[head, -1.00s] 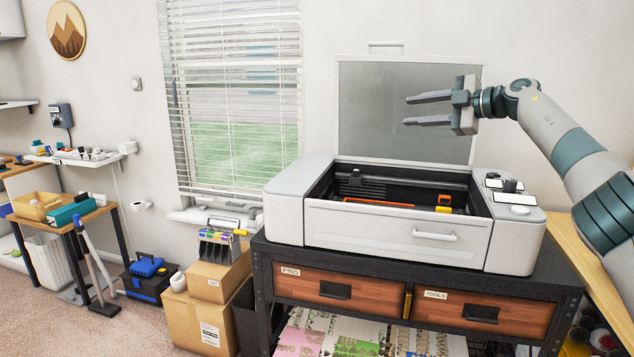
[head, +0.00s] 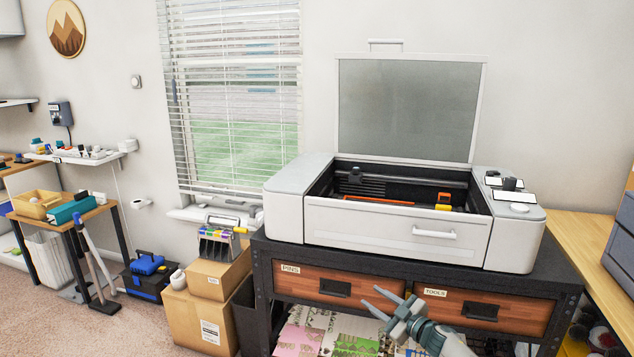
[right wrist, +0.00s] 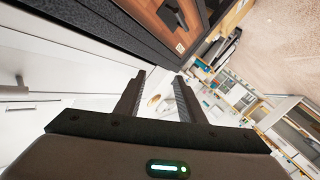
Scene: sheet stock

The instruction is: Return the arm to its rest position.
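My right gripper (head: 387,302) is low in front of the dark cart, near the drawer fronts in the head view. Its two fingers are spread apart with nothing between them. It also shows in the right wrist view (right wrist: 160,85), again open and empty. My left gripper is not in the head view.
A white machine (head: 395,222) with its lid (head: 408,105) raised stands on the black cart (head: 262,290). The cart has two wooden drawers, labelled PINS (head: 310,287) and TOOLS (head: 510,312). Cardboard boxes (head: 198,320) stand left of it. A wooden bench (head: 575,240) is at the right.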

